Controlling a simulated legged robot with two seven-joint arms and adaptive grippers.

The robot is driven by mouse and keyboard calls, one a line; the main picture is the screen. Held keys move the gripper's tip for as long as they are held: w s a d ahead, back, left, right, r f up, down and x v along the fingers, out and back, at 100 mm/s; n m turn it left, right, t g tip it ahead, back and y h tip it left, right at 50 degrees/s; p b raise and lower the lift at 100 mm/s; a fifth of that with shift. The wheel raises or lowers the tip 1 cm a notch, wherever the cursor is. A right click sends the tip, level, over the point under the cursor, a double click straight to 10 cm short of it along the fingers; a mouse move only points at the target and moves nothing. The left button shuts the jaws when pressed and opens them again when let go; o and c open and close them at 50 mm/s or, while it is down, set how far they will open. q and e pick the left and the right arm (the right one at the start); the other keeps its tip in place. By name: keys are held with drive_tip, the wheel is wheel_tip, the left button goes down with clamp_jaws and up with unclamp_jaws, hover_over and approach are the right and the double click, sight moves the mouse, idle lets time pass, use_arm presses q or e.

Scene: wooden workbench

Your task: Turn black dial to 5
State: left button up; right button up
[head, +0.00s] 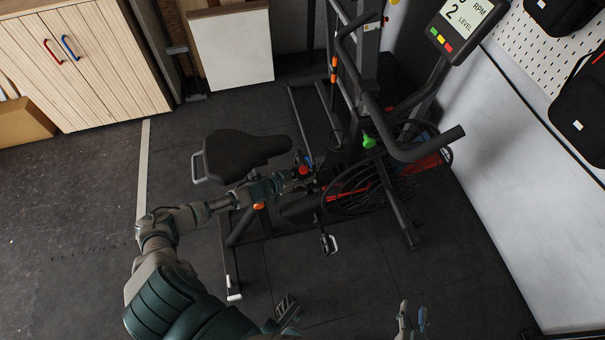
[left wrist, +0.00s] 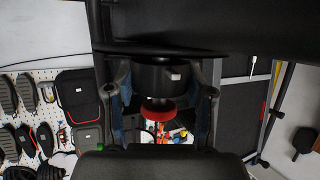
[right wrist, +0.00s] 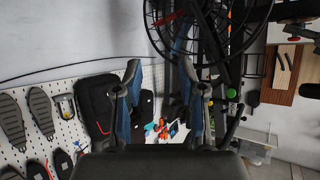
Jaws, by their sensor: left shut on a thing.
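The black dial (left wrist: 150,76) sits between the fingers of my left gripper (left wrist: 160,84) in the left wrist view, with a small light grey tab on its side. A red knob (left wrist: 158,110) is just below it in that view. In the head view my left gripper (head: 298,170) is at the bike frame in front of the seat, and hides most of the dial. It is shut on the dial. The bike's display (head: 465,22) reads "2 LEVEL" under "RPM". My right gripper (head: 412,320) is low in the head view, open and empty; its spread fingers show in the right wrist view (right wrist: 160,95).
The bike's black seat (head: 240,155) is beside my left forearm. Handlebars (head: 400,150) and a caged wheel (head: 400,175) are to the right. A pegboard wall (head: 530,50) stands at the right. The dark floor (head: 380,285) near my right gripper is clear.

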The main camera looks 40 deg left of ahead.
use_arm(q)
drive_tip(key=shift+a, duration=0.1)
use_arm(e)
drive_tip(key=shift+w+d+r+t, duration=0.15)
drive_tip(key=shift+w+r+t, duration=0.1)
drive_tip(key=shift+w+t, duration=0.15)
use_arm(q)
drive_tip(key=o, duration=1.2)
drive_tip(key=shift+c, duration=0.2)
use_arm(e)
drive_tip(key=shift+a, duration=0.2)
